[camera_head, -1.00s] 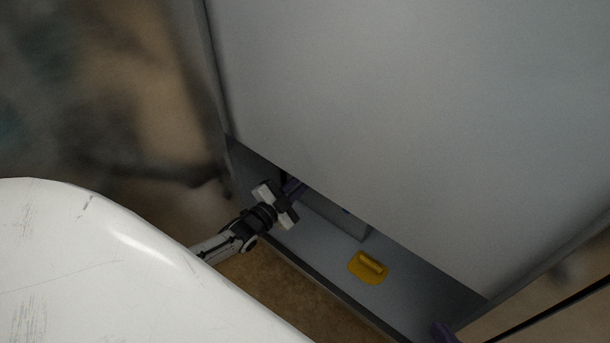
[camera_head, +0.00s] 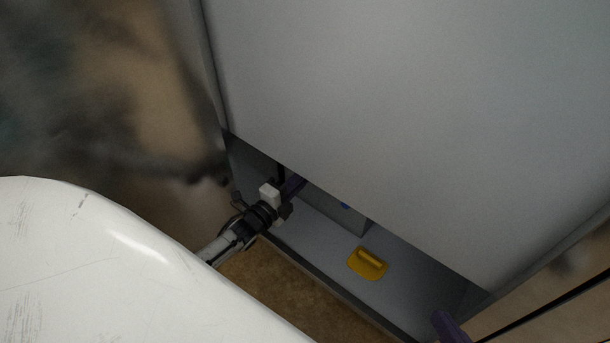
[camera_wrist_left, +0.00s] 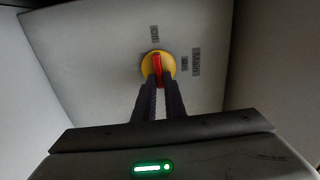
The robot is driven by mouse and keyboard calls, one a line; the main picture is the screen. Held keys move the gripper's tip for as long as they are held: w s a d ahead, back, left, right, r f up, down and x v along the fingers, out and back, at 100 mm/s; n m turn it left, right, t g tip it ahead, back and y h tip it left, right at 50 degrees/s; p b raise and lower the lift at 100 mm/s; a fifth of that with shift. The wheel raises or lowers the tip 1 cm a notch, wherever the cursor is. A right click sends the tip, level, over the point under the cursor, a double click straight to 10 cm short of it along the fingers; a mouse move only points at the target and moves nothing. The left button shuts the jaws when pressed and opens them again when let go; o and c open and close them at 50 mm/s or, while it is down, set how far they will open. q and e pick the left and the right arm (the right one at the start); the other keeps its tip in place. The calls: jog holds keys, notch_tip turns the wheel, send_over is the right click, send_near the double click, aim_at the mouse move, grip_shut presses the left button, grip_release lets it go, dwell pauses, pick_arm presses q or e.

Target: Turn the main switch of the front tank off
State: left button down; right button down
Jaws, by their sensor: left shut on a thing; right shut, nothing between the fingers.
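The main switch shows in the left wrist view as a red handle (camera_wrist_left: 157,68) on a round yellow plate (camera_wrist_left: 147,64), fixed to a grey panel (camera_wrist_left: 95,60). The handle stands nearly upright in that picture. My left gripper (camera_wrist_left: 159,84) is shut on the red handle, one dark finger on each side. In the head view my left gripper (camera_head: 297,185) reaches under the edge of the large grey tank body, and the switch is hidden there.
Small dark labels (camera_wrist_left: 196,62) sit around the switch; their text is hard to read. A yellow piece with a raised grip (camera_head: 367,263) lies on the grey base shelf (camera_head: 400,297). A grey box with a blue spot stands behind it. My white body covers the lower left.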

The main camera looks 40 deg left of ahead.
pick_arm(q)
jog(key=shift+f+m, duration=0.1)
jog(key=shift+m, duration=0.2)
pick_arm(e)
jog(key=shift+r, duration=0.15)
pick_arm(q)
jog(key=c, duration=1.8)
grip_release()
pick_arm(e)
jog(key=shift+s, duration=0.1)
pick_arm(q)
jog(key=shift+s, duration=0.15)
